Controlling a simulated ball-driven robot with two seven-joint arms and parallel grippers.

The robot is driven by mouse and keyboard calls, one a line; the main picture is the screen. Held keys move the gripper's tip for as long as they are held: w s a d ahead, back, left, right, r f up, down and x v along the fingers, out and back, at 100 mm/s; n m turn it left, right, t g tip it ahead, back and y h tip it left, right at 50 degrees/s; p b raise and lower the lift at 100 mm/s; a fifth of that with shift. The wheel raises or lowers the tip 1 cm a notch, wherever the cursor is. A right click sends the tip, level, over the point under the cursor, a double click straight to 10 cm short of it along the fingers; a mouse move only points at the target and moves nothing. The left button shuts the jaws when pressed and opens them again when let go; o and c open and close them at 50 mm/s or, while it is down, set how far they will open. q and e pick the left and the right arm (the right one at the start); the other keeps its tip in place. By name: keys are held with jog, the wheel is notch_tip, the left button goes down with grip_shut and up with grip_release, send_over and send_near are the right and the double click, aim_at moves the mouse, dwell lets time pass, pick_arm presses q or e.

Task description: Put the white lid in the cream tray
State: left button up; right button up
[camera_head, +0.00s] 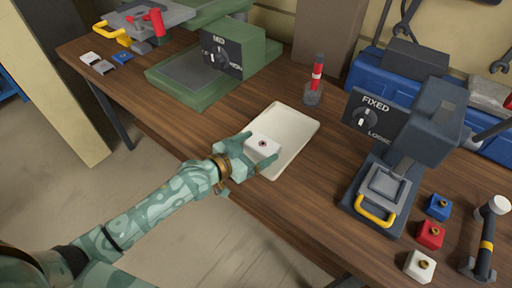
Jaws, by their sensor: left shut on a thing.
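The white lid (262,147) is a small white block with a round dark red mark on its top. My left gripper (251,158) is shut on it, with green fingers on either side. The lid is over the near left part of the cream tray (291,124), a shallow rectangular tray lying on the wooden bench. I cannot tell whether the lid touches the tray floor. The far and right parts of the tray are bare. My right gripper is not in view.
A green press (205,75) stands behind left, and a dark grey press (388,165) stands right. A red-handled tool (317,78) stands behind the tray. Blue (438,207), red (430,235) and white (419,266) socket boxes sit near a hammer (487,235). Small pieces (104,66) lie at far left.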

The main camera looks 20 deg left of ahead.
pick_arm(q)
jog(key=o, duration=0.8)
jog(key=shift+f, duration=0.15)
jog(key=shift+s+a+r, duration=0.1)
jog(key=shift+r, duration=0.15)
jog(key=p+v, duration=0.3)
jog(key=v, duration=0.8)
jog(key=shift+s+a+r, duration=0.1)
jog(key=shift+s+r, duration=0.05)
jog(key=shift+s, duration=0.15)
